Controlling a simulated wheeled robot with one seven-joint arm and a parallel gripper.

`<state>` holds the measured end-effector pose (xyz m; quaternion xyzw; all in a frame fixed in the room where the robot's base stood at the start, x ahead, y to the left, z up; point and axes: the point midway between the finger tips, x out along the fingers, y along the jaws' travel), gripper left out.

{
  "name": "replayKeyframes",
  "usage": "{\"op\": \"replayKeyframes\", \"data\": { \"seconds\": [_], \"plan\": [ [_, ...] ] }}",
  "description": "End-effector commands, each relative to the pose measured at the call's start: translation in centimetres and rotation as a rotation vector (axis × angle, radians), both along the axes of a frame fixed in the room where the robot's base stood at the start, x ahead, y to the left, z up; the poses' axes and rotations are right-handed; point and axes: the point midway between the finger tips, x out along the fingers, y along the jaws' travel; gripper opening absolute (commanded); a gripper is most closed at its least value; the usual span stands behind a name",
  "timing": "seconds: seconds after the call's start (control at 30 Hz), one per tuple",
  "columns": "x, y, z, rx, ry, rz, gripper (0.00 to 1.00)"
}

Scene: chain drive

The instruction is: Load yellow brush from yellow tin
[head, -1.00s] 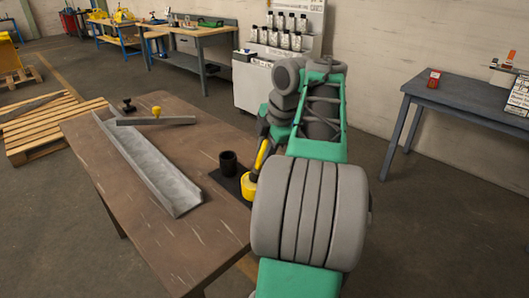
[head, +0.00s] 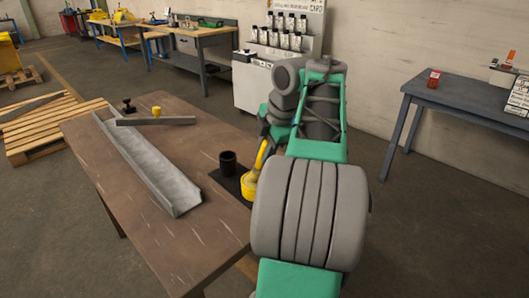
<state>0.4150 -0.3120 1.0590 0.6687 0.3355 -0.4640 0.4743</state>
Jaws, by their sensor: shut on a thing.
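My gripper (head: 266,135) is mostly hidden behind my arm at the right side of the table. It is shut on the yellow brush (head: 261,156), whose yellow handle slants down and left. The brush's lower end meets the yellow tin (head: 248,190); whether its tip is inside or just over the rim I cannot tell. The tin stands on a dark mat (head: 216,177) at the table's right edge, partly hidden by my arm. A black cup (head: 228,163) stands on the same mat, left of the tin.
On the brown table (head: 150,235) lies a long grey metal channel (head: 145,160). A grey bar (head: 175,121) lies across its far end, near a yellow knob (head: 156,111) and a small black object (head: 128,106). The table's front is clear.

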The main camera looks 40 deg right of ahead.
Motion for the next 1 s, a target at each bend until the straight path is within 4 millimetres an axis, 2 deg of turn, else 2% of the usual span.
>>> {"op": "replayKeyframes", "data": {
  "seconds": [0.73, 1.0],
  "plan": [
    [0.0, 0.0, 6.8, 0.0, 0.001, 0.0, 0.0],
    [0.0, 0.0, 6.9, 0.0, 0.001, 0.0, 0.0]
  ]
}}
